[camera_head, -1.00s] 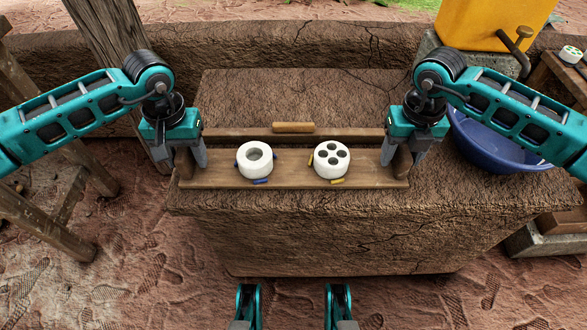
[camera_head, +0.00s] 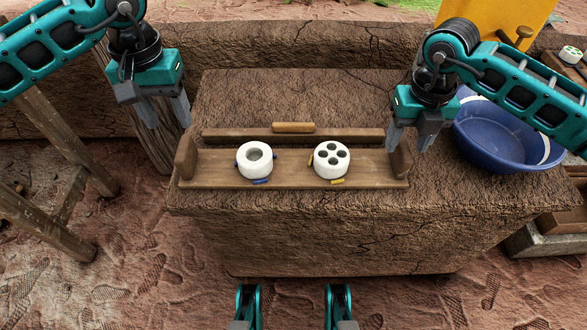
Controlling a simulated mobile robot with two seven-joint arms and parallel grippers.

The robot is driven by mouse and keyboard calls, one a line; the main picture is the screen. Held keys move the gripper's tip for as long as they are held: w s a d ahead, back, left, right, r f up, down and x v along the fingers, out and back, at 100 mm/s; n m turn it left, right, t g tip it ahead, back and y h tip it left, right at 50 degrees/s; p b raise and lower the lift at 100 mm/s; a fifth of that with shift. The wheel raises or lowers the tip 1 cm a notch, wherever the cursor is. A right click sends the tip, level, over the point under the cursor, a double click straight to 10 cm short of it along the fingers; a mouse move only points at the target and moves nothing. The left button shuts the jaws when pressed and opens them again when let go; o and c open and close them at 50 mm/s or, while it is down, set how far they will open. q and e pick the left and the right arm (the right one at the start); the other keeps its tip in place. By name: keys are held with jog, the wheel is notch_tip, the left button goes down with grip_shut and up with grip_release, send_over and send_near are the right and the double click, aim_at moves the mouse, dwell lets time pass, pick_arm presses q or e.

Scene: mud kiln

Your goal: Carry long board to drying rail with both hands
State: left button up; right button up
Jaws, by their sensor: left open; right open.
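The long wooden board (camera_head: 295,181) lies flat on the mud ledge (camera_head: 300,220), with a raised block at each end. A white ring-shaped piece (camera_head: 243,163) and a white disc with several holes (camera_head: 323,170) stand on it. My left gripper (camera_head: 166,112) is open and empty, above and left of the board's left end block (camera_head: 186,157). My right gripper (camera_head: 406,142) is open just above the board's right end block (camera_head: 402,160); I cannot tell whether it touches it. I cannot identify a drying rail for certain.
A wooden strip with a small roller-like bar (camera_head: 293,127) lies behind the board. A blue basin (camera_head: 490,140) sits to the right, close to my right arm. A wooden stand (camera_head: 45,190) is at the left.

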notch_tip(320, 180, up, 8)
jog(key=shift+f, duration=0.2)
dwell(0.5)
